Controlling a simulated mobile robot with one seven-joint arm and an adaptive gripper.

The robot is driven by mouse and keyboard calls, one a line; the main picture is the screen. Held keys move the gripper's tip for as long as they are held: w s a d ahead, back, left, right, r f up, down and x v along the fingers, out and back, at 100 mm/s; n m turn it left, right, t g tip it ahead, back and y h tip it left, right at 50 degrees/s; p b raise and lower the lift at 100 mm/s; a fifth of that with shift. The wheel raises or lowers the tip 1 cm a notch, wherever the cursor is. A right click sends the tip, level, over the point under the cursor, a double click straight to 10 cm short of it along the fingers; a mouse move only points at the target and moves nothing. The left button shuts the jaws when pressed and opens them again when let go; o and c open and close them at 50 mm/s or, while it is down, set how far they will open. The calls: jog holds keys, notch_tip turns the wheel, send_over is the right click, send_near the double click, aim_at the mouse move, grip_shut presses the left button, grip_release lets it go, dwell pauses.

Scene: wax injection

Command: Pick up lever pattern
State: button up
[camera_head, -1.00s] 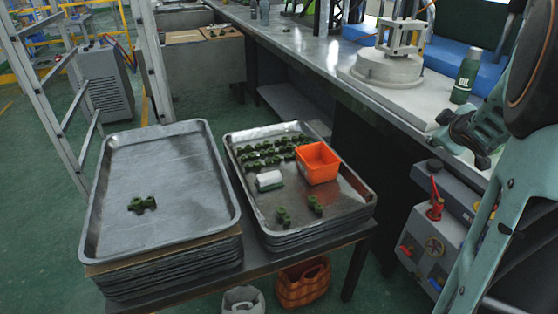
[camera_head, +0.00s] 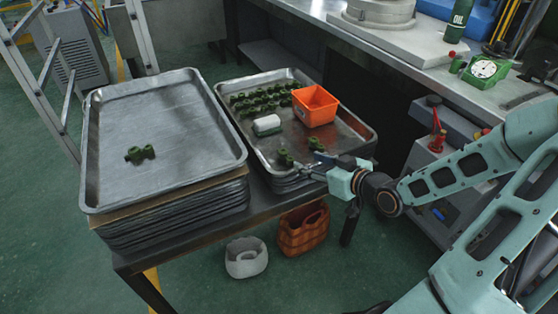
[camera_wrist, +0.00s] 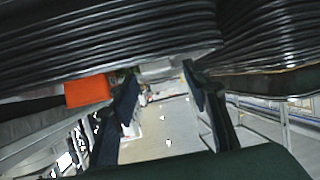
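Dark green patterns lie on two metal trays. On the left tray (camera_head: 195,125) one green pattern (camera_head: 140,153) lies alone. On the right tray (camera_head: 352,127) a group of several green patterns (camera_head: 262,98) lies at the back. Two more lie near its front edge, one at left (camera_head: 285,158) and one at right (camera_head: 317,144). I cannot tell which is the lever pattern. My gripper (camera_head: 308,170) is at the right tray's front edge, close to these two. In the wrist view its fingers (camera_wrist: 165,105) are apart, with nothing held between them; no green pattern shows there.
A workbench (camera_head: 350,42) runs behind.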

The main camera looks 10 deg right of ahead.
aim_at(286, 153)
jog(key=b+x, duration=0.5)
jog(key=x, duration=0.7)
jog(key=shift+a, duration=0.1)
jog(key=c, duration=1)
jog(key=shift+c, duration=0.2)
jog(key=shift+r, duration=0.2)
